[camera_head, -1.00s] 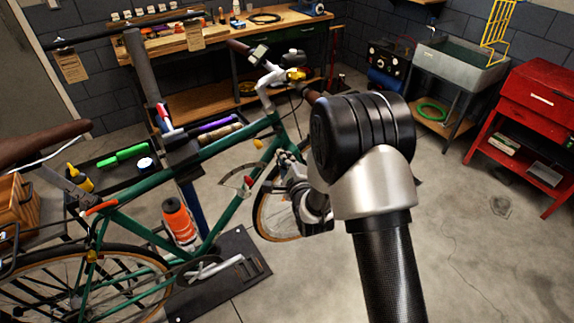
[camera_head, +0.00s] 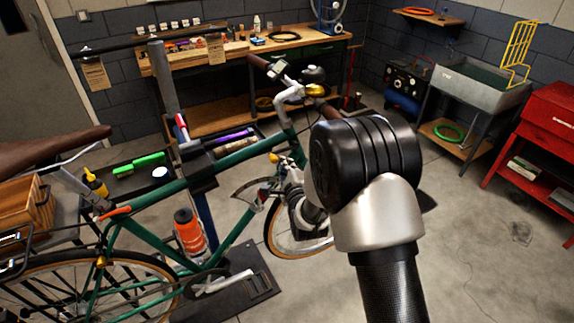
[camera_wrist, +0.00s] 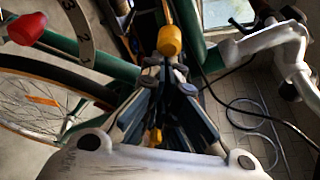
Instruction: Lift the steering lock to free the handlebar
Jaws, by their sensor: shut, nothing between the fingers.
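The green bicycle (camera_head: 240,158) stands clamped at its frame. A yellow knob on a short stem (camera_head: 273,158) sits by its head tube, and a red knob (camera_head: 262,193) sits at a pale curved, marked plate (camera_head: 250,186). I cannot tell for certain which of these is the steering lock. In the wrist view, the yellow knob (camera_wrist: 170,40) is just beyond the tips of my gripper (camera_wrist: 168,72); whether they touch is unclear. The red knob (camera_wrist: 27,28) is at upper left. My gripper is shut and empty. The silver stem and handlebar (camera_head: 290,92) are above, turned to the right.
A tool tray (camera_head: 140,180) is at left beside the stand post (camera_head: 160,85). A workbench (camera_head: 235,50) stands behind, with a sink (camera_head: 470,85) and a red cabinet (camera_head: 530,125) at right. A cable hangs right of my gripper in the wrist view. Right floor is mostly clear.

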